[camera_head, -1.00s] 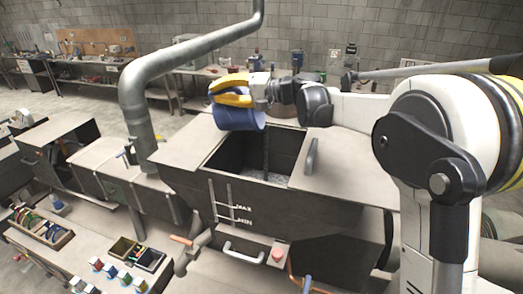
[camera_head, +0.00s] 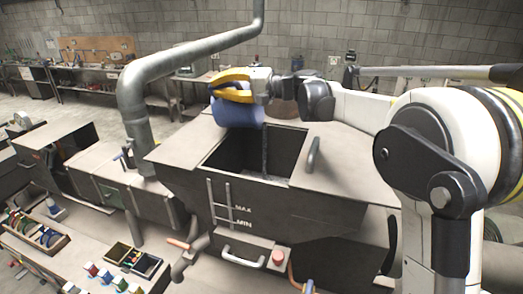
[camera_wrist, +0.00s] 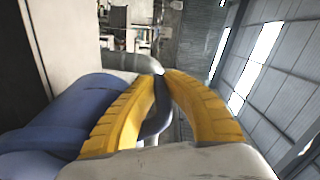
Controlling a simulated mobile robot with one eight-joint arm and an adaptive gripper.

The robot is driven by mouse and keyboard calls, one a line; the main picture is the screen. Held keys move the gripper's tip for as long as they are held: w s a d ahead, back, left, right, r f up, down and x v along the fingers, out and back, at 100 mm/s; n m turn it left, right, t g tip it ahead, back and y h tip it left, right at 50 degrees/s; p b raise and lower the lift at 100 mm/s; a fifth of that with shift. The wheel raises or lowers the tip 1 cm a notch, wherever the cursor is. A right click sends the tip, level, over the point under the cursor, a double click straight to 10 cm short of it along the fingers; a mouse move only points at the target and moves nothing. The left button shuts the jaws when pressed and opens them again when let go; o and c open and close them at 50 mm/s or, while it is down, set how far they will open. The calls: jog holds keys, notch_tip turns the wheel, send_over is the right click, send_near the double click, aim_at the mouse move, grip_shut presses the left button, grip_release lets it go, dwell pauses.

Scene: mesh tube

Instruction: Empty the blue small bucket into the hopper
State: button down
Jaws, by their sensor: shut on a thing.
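The blue bucket (camera_head: 238,111) is tilted at the back left edge of the hopper opening in the head view. My gripper (camera_head: 232,86), with yellow fingers, is shut on it from above. In the wrist view, the yellow fingers (camera_wrist: 160,105) meet near the blue bucket (camera_wrist: 70,115), whose side fills the lower left. The hopper (camera_head: 260,172) is a dark grey box with an open top and MAX and MIN marks on its front. The bucket's inside is hidden, so I cannot tell what it holds.
A thick metal pipe (camera_head: 133,95) rises just left of the hopper. A handle (camera_head: 313,154) stands up on the hopper's right lid. Small bins (camera_head: 145,263) and a tray of tools (camera_head: 35,232) lie on the front left bench.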

aim_at(232, 82)
jog(key=shift+w+d+r+t+y+b, duration=0.35)
jog(key=shift+d+b, duration=0.25)
jog(key=shift+b, duration=0.55)
jog(key=b, duration=0.1)
jog(key=d+b, duration=0.1)
jog(key=b, duration=0.1)
jog(key=d+b, duration=0.1)
jog(key=shift+w+r+t+y+b, duration=0.25)
jog(key=shift+w+r+b, duration=0.05)
jog(key=shift+w+r, duration=0.1)
jog(key=shift+s+d+f+b, duration=0.1)
jog(key=shift+d+f+b, duration=0.2)
jog(key=shift+b, duration=0.4)
